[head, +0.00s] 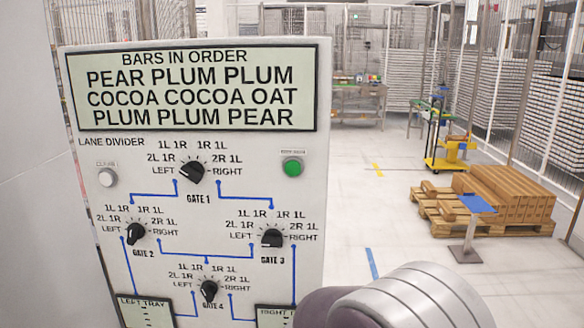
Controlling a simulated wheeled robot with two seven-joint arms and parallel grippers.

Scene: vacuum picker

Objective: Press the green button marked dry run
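The green button (292,167) is a round button at the upper right of the white lane divider panel (230,225). The small label above it is too small to read. A pale round button (107,177) is at the panel's upper left. No finger touches the green button. Part of my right arm shows at the bottom right, in front of the panel's lower right edge. Neither gripper is in view.
The panel has a display (190,88) and black knobs for gate 1 (193,171), gate 2 (135,232), gate 3 (271,238) and gate 4 (209,290). A pallet of boxes (510,193) and a blue-topped stand (475,204) are at right. The floor between is clear.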

